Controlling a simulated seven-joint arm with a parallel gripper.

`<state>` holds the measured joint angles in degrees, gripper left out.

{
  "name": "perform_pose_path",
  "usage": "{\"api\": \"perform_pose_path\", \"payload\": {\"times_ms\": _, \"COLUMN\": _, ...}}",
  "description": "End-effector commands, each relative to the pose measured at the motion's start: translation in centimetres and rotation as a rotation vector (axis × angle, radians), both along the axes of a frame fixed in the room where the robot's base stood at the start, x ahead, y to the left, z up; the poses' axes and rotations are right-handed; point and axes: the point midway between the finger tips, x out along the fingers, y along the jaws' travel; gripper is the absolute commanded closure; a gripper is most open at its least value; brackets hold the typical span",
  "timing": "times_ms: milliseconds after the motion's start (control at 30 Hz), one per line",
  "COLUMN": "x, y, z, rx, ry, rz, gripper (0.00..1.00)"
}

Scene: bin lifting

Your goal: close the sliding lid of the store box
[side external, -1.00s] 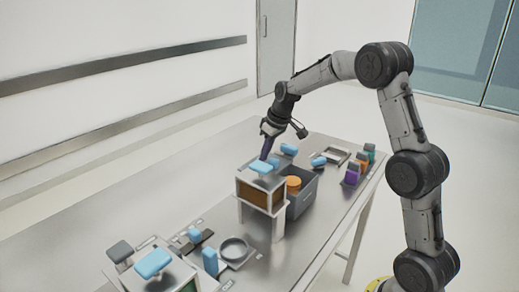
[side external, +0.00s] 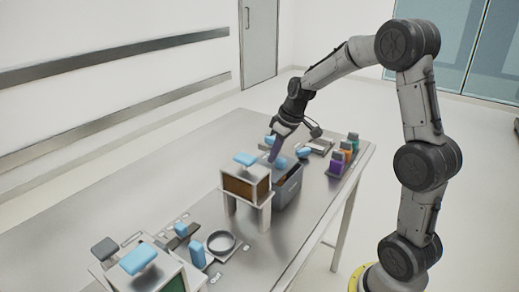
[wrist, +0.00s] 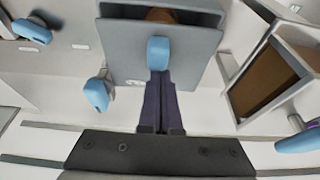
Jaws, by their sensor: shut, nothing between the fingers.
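The store box (side external: 288,193) is a grey bin on the table, beside the stand. Its flat grey lid (wrist: 120,50) covers most of the top in the wrist view. A blue handle (wrist: 158,52) stands on the lid. A gap at the lid's far edge shows part of an orange-brown thing (wrist: 160,14) inside. My gripper (wrist: 159,76) is shut and empty, its dark purple fingers over the lid. The fingertips are right at the near side of the handle and appear to touch it. In the side view my gripper (side external: 273,162) points down at the box.
A brown-fronted box (side external: 246,185) on a white stand is close beside the store box, with a blue handle (side external: 245,159) on top. Several coloured bottles (side external: 345,155) stand at the far right. A round grey dish (side external: 221,243) is nearer.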

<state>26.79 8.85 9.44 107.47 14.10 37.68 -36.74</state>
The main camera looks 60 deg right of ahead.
Motion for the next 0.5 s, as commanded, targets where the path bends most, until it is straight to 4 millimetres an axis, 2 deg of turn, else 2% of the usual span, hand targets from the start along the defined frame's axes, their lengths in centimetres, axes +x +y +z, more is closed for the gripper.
{"api": "perform_pose_path", "payload": {"times_ms": 100, "x": -1.8, "y": 0.0, "z": 0.0, "rx": 0.001, "ry": 0.002, "rz": -0.002, "gripper": 1.00}}
{"api": "perform_pose_path", "payload": {"times_ms": 200, "x": -2.4, "y": 0.0, "z": -0.1, "rx": 0.002, "ry": 0.002, "rz": -0.002, "gripper": 1.00}}
{"api": "perform_pose_path", "payload": {"times_ms": 500, "x": -2.8, "y": 0.1, "z": -0.3, "rx": 0.004, "ry": 0.011, "rz": 0.000, "gripper": 1.00}}
